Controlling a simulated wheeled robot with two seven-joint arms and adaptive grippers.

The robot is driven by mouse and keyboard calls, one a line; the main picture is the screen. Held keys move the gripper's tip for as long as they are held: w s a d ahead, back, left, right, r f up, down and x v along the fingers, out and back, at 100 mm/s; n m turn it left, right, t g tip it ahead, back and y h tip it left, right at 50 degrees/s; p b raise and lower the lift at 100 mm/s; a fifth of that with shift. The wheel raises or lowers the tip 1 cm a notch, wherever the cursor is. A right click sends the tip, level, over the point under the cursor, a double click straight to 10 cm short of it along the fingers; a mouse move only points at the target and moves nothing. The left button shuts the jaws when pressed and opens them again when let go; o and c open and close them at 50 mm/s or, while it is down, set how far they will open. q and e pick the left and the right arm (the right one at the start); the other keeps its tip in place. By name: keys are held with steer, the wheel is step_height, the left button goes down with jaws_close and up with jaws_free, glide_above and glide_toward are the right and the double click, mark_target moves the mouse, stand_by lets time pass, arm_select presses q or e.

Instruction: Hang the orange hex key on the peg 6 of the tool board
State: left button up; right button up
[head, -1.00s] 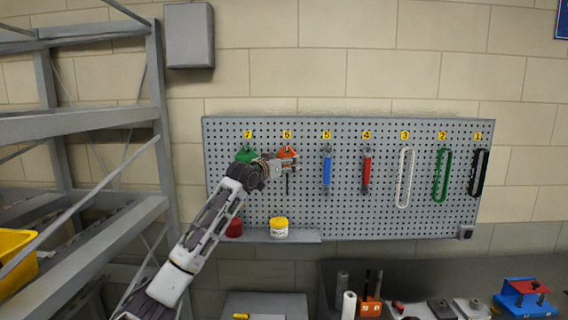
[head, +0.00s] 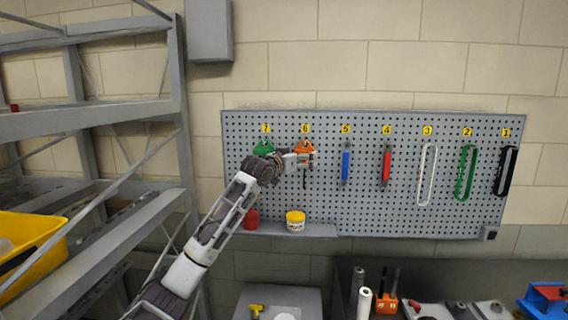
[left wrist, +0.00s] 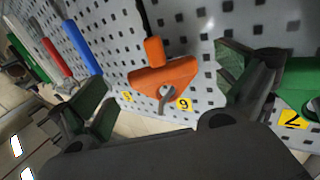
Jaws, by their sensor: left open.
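The orange hex key (head: 304,147) hangs at the board spot labelled 6, its dark shaft pointing down. In the left wrist view its orange triangular head (left wrist: 160,76) has a hole with a metal peg (left wrist: 168,95) showing in it, beside the yellow 6 label (left wrist: 184,104). My right gripper is not in view.
A green tool (head: 264,148) hangs at 7, close beside my left gripper. Blue (head: 346,162) and red (head: 387,162) tools hang to the right. A ledge (head: 318,230) below bears a yellow jar (head: 296,220) and a red one. A grey shelf rack (head: 180,110) stands left.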

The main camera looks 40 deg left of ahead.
arm_select(q)
steer(key=s, duration=1)
steer(key=shift+s+d, duration=0.15)
steer(key=shift+s, duration=0.05)
stand_by(0.4)
stand_by(0.6)
